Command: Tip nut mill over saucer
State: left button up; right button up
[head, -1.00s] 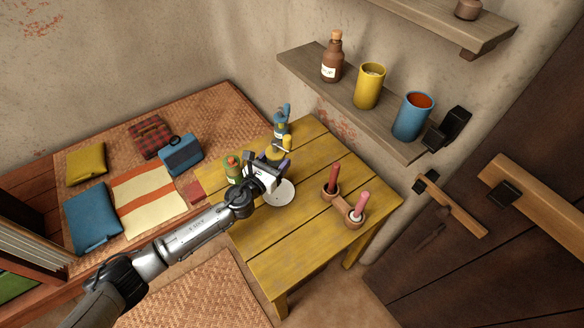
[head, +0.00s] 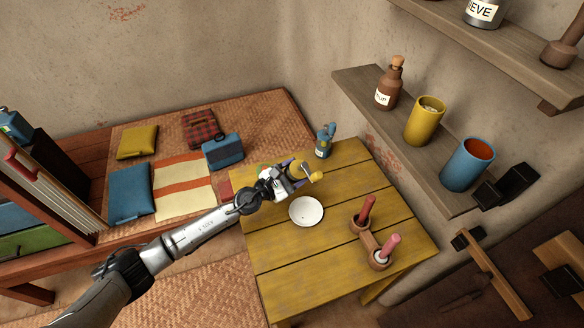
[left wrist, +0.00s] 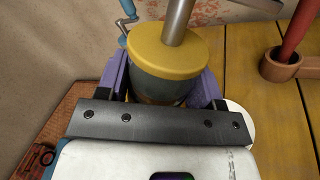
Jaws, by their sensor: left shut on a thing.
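The nut mill (head: 299,170) has a yellow lid and a crank. My left gripper (head: 291,177) is shut on its body, behind the saucer from the head camera. In the left wrist view, the mill (left wrist: 176,54) sits between purple fingers, with its grey-green body partly hidden by the gripper. I cannot tell its exact tilt. The white saucer (head: 306,211) lies on the yellow table (head: 300,255), just in front of the mill, with at most tiny specks on it. The saucer's edge (left wrist: 240,122) shows at the right in the wrist view. My right gripper is out of view.
A blue crank-topped mill (head: 324,142) stands at the table's back corner. A wooden holder (head: 369,245) with red and pink sticks stands right of the saucer. The table's front is clear. A shelf (head: 385,125) overhangs the right.

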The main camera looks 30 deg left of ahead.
pick_arm(q)
jog(key=m, duration=0.1)
jog(key=d+m, duration=0.1)
jog(key=m, duration=0.1)
jog(key=shift+s+d+f, duration=0.15)
jog(key=shift+s+f, duration=0.1)
jog(key=shift+f, duration=0.1)
jog(key=s+d+f+m+p, duration=0.2)
jog(key=d+f+m+p, duration=0.2)
jog(key=m, duration=0.8)
jog(key=shift+s+d+p, duration=0.25)
jog(key=shift+d+p, duration=0.2)
jog(key=shift+d, duration=0.15)
dwell(0.6)
